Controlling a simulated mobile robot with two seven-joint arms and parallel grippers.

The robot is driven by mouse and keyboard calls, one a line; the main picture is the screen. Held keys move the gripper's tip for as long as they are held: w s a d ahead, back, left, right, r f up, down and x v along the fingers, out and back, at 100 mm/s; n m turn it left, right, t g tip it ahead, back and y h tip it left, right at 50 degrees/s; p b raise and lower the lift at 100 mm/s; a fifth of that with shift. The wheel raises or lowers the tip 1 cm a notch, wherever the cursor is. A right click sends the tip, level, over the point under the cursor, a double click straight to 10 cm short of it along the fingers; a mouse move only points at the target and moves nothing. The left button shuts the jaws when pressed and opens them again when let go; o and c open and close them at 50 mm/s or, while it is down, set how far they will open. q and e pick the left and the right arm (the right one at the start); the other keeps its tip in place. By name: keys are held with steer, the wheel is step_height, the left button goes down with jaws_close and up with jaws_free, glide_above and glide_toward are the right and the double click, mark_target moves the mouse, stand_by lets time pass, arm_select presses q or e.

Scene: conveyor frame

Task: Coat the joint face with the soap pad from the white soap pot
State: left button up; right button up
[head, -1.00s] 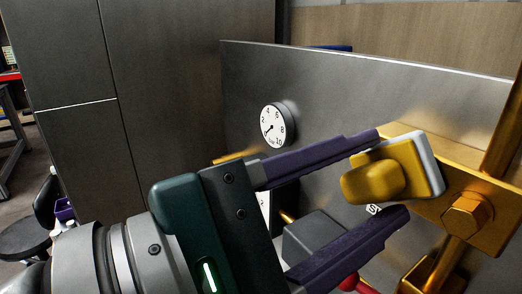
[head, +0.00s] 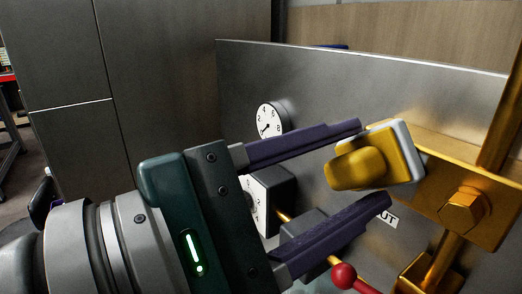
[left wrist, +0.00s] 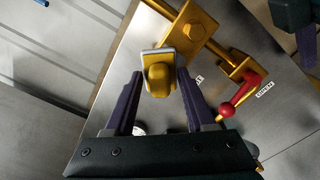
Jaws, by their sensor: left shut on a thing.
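My left gripper (head: 374,161) is shut on the soap pad (head: 400,150), a yellow block with a rounded yellow grip and a pale layer on its far side. The pad also shows between the fingers in the left wrist view (left wrist: 158,72). A gold plate with a hex bolt (head: 490,210), which seems to carry the joint, is just right of the pad. The pad overlaps its left end; I cannot tell whether they touch. The joint face is not clearly seen. The white soap pot is not in view. What looks like part of my right gripper (left wrist: 304,42) is cut off at the wrist view's edge.
A grey metal panel (head: 400,90) stands behind. It carries a round dial (head: 268,118) and an OUT label (head: 386,219). A boxed gauge (head: 268,198) is behind my left gripper. A lever with a red knob (head: 343,275) is below the lower finger.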

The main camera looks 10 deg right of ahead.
arm_select(q)
steer(key=shift+s+d, duration=0.15)
steer(key=shift+s, duration=0.45)
steer(key=shift+f+b, duration=0.5)
steer(key=shift+f, duration=0.2)
steer(key=shift+w+a+b, duration=0.2)
steer(key=shift+w+b, duration=0.05)
steer(key=shift+w, duration=0.25)
steer(key=shift+w+a+b, duration=0.15)
steer(key=shift+w+b, duration=0.1)
steer(key=shift+w, duration=0.2)
steer(key=shift+r+p, duration=0.75)
steer(key=shift+r, duration=0.05)
steer(key=shift+f, duration=0.1)
